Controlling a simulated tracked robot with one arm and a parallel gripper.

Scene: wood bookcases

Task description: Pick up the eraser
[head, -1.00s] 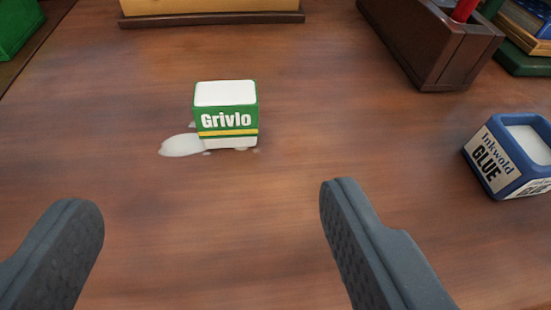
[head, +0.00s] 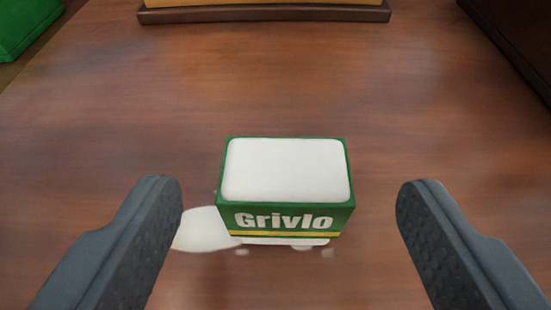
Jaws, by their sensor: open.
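The eraser (head: 287,170) is a white block in a green sleeve with a yellow stripe and the word "Grivlo". It stands on the brown wooden surface, in the lower middle of the head view. My gripper (head: 290,200) is open, with one dark grey finger to the left of the eraser and one to the right. There is a gap on both sides, and neither finger appears to touch it. The fingertips appear about level with the eraser in the picture; their height above the surface is hard to tell.
A whitish patch (head: 203,230) lies on the wood at the eraser's lower left. A wooden base (head: 265,14) runs along the back. A green object (head: 28,25) is at the top left and a dark box (head: 515,40) at the top right.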

